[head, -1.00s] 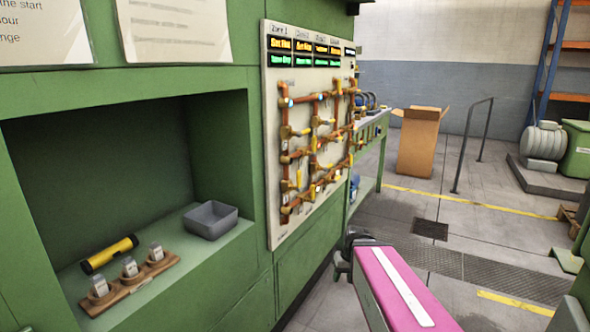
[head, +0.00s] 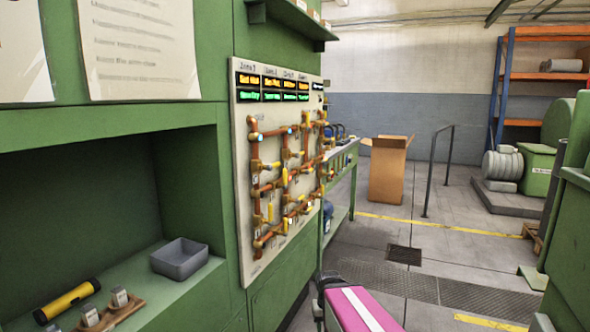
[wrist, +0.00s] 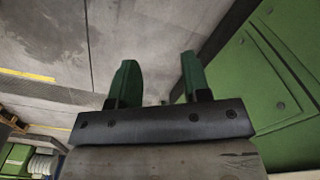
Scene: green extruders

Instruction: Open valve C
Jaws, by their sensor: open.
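A white valve panel (head: 243,190) with copper pipes and several yellow-handled valves (head: 270,212) is mounted on the green machine wall, left of centre in the head view. Small displays with yellow and green text run along its top. The valve labels are too small to read, so I cannot tell which is valve C. My gripper shows in the wrist view (wrist: 157,80) with its two green fingers apart and nothing between them. My arm is low in the head view, right of and below the panel, apart from it.
A green recess at left holds a grey bin (head: 180,260), a yellow-black cylinder (head: 67,300) and a wooden block with weights (head: 110,315). A cardboard box (head: 387,172), a railing (head: 430,170) and green machinery (head: 570,235) stand beyond or at right. The middle floor is clear.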

